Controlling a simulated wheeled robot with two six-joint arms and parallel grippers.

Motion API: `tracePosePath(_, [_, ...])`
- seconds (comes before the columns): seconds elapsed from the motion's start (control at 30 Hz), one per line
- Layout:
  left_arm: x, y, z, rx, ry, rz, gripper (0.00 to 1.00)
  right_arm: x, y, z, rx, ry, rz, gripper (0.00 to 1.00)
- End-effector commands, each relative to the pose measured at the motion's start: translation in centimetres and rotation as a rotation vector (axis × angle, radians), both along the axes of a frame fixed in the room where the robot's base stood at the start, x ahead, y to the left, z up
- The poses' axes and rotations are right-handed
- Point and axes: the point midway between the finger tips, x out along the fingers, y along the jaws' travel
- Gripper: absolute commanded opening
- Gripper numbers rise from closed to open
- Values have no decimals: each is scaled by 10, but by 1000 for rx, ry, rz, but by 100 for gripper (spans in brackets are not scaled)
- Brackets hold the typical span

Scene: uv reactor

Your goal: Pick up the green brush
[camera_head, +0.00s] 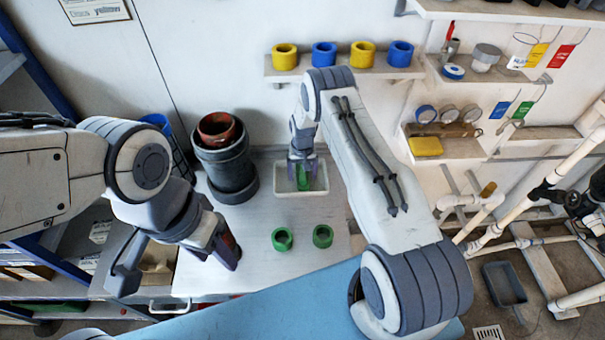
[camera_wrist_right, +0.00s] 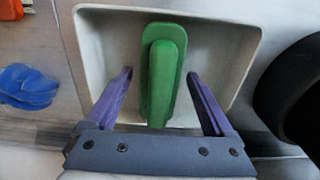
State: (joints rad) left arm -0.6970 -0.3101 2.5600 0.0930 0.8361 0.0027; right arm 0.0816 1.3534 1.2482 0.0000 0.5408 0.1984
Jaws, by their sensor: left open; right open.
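The green brush (camera_wrist_right: 162,75) lies in a white tray (camera_wrist_right: 232,65), seen from above in the right wrist view. In the head view the brush (camera_head: 303,177) shows only in part, in the tray (camera_head: 318,184) on the white table. My right gripper (camera_wrist_right: 158,85) is open, with one purple finger on each side of the brush and a gap on both sides. In the head view the right gripper (camera_head: 302,168) is over the tray and hides part of the brush. My left gripper (camera_head: 183,268) is open and empty at the table's left side.
Two green rings (camera_head: 282,238) stand on the table in front of the tray. A dark cylinder (camera_head: 228,165) with a red pot (camera_head: 218,130) on top stands left of the tray. A shelf (camera_head: 345,72) with yellow and blue rings is on the wall behind.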

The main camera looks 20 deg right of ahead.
Motion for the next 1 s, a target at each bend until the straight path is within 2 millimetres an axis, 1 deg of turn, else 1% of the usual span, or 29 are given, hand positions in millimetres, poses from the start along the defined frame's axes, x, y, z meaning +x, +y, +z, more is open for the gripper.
tracePosePath(0.2, [0,0,0,0,0,0,50,0,0,-1,0,-1,0,88])
tracePosePath(0.23, [0,0,0,0,0,0,50,0,0,-1,0,-1,0,84])
tracePosePath(0.27, [0,0,0,0,0,0,50,0,0,-1,0,-1,0,72])
tracePosePath(0.3, [0,0,0,0,0,0,50,0,0,-1,0,-1,0,57])
tracePosePath(0.37, [0,0,0,0,0,0,50,0,0,-1,0,-1,0,34])
tracePosePath(0.4, [0,0,0,0,0,0,50,0,0,-1,0,-1,0,19])
tracePosePath(0.43, [0,0,0,0,0,0,50,0,0,-1,0,-1,0,7])
tracePosePath(0.47, [0,0,0,0,0,0,50,0,0,-1,0,-1,0,0])
tracePosePath(0.77, [0,0,-1,0,0,0,50,1,0,0,-1,-2,0,0])
tracePosePath(0.87, [0,0,-4,0,0,0,50,1,0,5,0,-3,0,0])
tracePosePath(1.0, [0,0,-11,0,0,0,50,2,0,18,0,-5,0,0])
